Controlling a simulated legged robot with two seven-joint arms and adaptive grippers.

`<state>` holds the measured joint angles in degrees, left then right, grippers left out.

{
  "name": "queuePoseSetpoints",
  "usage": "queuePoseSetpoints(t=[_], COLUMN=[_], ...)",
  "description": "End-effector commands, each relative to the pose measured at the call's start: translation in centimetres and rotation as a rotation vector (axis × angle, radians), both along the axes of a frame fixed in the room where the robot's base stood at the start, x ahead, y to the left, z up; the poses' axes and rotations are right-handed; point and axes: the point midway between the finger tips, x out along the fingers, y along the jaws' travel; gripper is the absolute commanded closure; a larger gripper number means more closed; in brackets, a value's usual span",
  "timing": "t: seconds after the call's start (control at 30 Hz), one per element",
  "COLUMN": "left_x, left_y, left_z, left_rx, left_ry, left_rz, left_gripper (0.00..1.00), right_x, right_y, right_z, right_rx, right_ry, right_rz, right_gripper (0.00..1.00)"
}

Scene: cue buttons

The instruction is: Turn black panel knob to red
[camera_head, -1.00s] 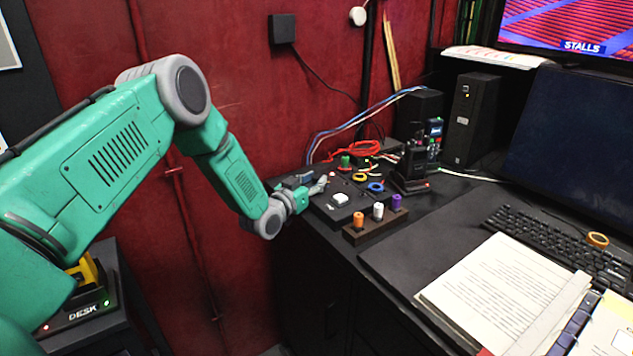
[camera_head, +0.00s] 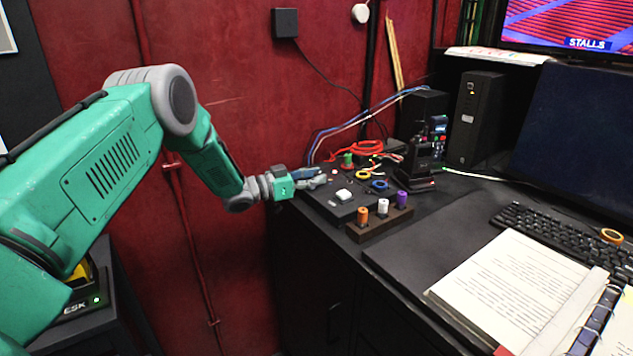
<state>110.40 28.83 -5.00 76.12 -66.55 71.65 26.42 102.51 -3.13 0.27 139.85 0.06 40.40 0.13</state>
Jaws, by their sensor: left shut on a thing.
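The black panel (camera_head: 325,205) lies on the left end of the dark desk, with a white button (camera_head: 344,195) on top. My left gripper (camera_head: 318,180) reaches in from the left over the panel's far left part. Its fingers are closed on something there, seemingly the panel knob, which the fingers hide. I cannot make out the knob's pointer or any red mark. A green knob-like piece (camera_head: 347,160), a yellow ring (camera_head: 362,174) and a blue ring (camera_head: 379,185) are at the panel's back and right. My right gripper is not in view.
A wooden block with orange (camera_head: 362,215), white (camera_head: 382,207) and purple (camera_head: 402,199) pegs stands at the panel's front right. A black radio device (camera_head: 424,165) and red cable coils (camera_head: 368,147) are behind. An open binder (camera_head: 510,285) and keyboard (camera_head: 565,243) fill the right.

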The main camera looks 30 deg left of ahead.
Motion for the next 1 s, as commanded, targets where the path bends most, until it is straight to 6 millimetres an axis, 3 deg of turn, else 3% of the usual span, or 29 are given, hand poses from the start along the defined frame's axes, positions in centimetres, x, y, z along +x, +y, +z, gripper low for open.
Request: queuePoseSetpoints(t=[0.03, 0.47, 0.5, 0.53, 0.57, 1.0], left_x=[-0.35, -0.41, -0.41, -0.41, -0.4, -0.94], left_y=[0.28, 0.27, 0.26, 0.26, 0.25, 0.7], left_z=[-1.03, -1.0, -1.0, -1.0, -1.0, -0.54], left_rx=[0.007, 0.007, 0.007, 0.007, 0.007, 0.004], left_ry=[0.019, 0.021, 0.021, 0.021, 0.02, 0.012], left_rz=[-0.004, -0.016, -0.017, -0.016, -0.016, -0.016], left_gripper=[1.0, 1.0, 0.69, 0.58, 0.54, 0.54], right_x=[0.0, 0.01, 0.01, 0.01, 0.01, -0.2], right_y=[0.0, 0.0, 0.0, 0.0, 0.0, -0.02], right_z=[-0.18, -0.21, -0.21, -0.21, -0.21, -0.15], right_rx=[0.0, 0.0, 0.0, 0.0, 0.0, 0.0], right_ry=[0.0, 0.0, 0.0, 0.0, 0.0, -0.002], right_rz=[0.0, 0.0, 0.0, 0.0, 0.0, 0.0], right_gripper=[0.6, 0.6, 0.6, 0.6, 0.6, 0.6])
